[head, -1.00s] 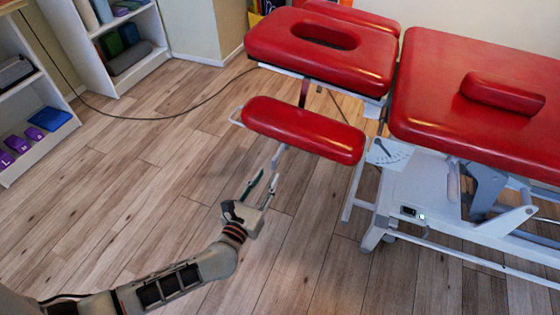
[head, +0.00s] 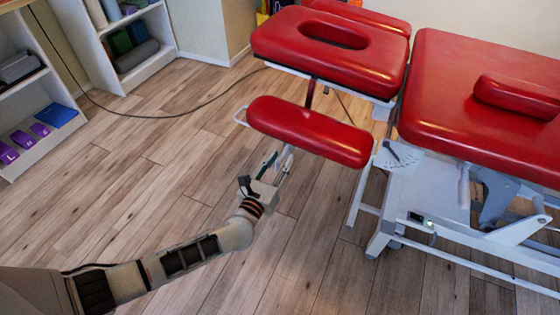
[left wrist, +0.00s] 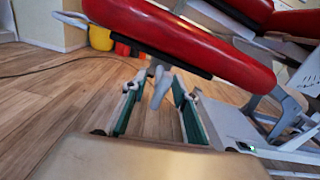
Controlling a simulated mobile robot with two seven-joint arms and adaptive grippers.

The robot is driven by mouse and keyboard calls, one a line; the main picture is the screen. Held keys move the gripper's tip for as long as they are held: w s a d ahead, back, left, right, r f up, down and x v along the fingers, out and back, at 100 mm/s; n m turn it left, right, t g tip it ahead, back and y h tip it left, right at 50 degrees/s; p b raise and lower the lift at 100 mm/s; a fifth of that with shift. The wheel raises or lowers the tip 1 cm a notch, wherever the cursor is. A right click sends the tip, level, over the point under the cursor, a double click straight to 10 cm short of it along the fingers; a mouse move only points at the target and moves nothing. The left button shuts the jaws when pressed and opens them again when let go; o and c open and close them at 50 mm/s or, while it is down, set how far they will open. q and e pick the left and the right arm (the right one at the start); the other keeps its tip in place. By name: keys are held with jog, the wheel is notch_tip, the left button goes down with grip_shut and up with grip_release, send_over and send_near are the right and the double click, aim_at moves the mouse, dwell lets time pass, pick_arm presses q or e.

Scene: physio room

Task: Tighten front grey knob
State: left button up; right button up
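A light grey knob with a short stem (left wrist: 160,88) hangs under the front red armrest pad (left wrist: 190,38) of the treatment table. In the head view the pad (head: 310,130) shows in the middle, and the knob below it is small and partly hidden by my fingers. My left gripper (head: 279,160) is just below the pad. In the left wrist view its green-lined fingers (left wrist: 157,100) are spread apart, with the knob showing in the gap near their tips. I cannot tell whether they touch it. My right gripper is not in view.
The red treatment table (head: 470,90) fills the right side, with a white frame and an angle scale plate (head: 397,155). Shelves (head: 35,85) stand at the left. A dark cable (head: 170,116) crosses the wooden floor, otherwise clear to the left.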

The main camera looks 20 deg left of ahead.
pick_arm(q)
grip_shut()
